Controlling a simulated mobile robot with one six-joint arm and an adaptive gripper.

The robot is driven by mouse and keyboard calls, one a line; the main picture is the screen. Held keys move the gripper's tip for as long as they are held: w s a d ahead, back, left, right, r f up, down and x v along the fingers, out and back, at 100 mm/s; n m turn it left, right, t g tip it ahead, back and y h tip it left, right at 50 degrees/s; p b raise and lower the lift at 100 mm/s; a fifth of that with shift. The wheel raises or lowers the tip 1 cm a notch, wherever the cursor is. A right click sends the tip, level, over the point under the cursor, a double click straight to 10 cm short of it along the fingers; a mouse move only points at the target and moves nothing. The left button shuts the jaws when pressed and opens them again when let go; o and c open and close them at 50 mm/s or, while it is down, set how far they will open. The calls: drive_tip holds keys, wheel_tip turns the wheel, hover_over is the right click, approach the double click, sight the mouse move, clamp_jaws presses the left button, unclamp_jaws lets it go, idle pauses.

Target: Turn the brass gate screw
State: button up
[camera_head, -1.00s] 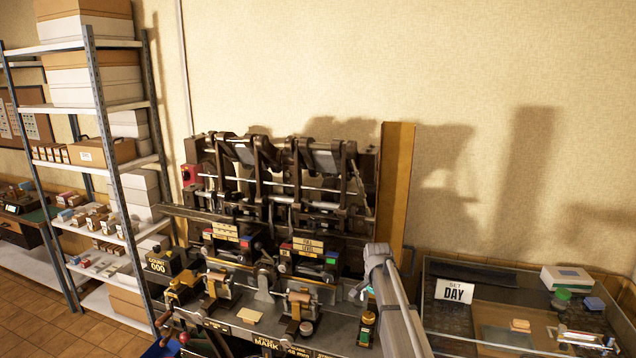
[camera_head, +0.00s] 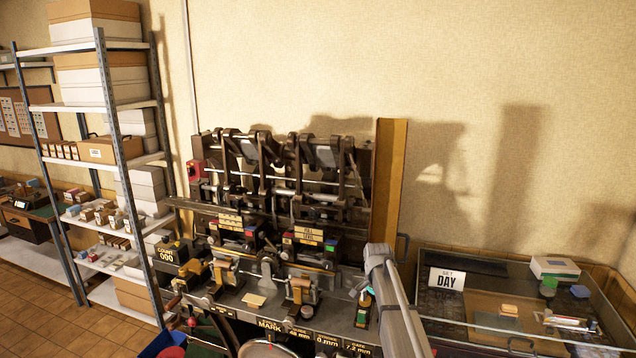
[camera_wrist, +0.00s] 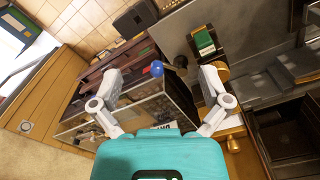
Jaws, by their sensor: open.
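My gripper (camera_wrist: 162,80) is open in the wrist view, its two grey fingers spread apart with nothing held between them. A round brass piece (camera_wrist: 223,72) shows just beside and behind the right fingertip; it may be the gate screw, but I cannot tell for sure. I cannot tell whether the finger touches it. In the head view, a label reading GATE 7.2 mm (camera_head: 357,349) is on the front edge of the press (camera_head: 255,283).
A blue ball knob (camera_wrist: 157,69) shows between the fingers, seemingly beyond them. In the head view, a green-and-brown bottle-like item (camera_head: 363,306) stands left of my arm. A tray with a DAY card (camera_head: 447,280) is at right, and a shelf rack (camera_head: 108,105) at left.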

drive_tip(key=s+f+n+b, duration=0.3)
drive_tip(key=s+f+b, duration=0.2)
drive_tip(key=s, duration=0.5)
drive_tip(key=s+f+n+b, duration=0.3)
drive_tip(key=s+f+b, duration=0.3)
drive_tip(key=s, duration=0.4)
drive_tip(key=s+f+n+b, duration=0.3)
drive_tip(key=s+f+b, duration=0.3)
drive_tip(key=s, duration=0.4)
drive_tip(key=shift+a+f, duration=0.15)
drive_tip(key=shift+w, duration=0.1)
idle(0.4)
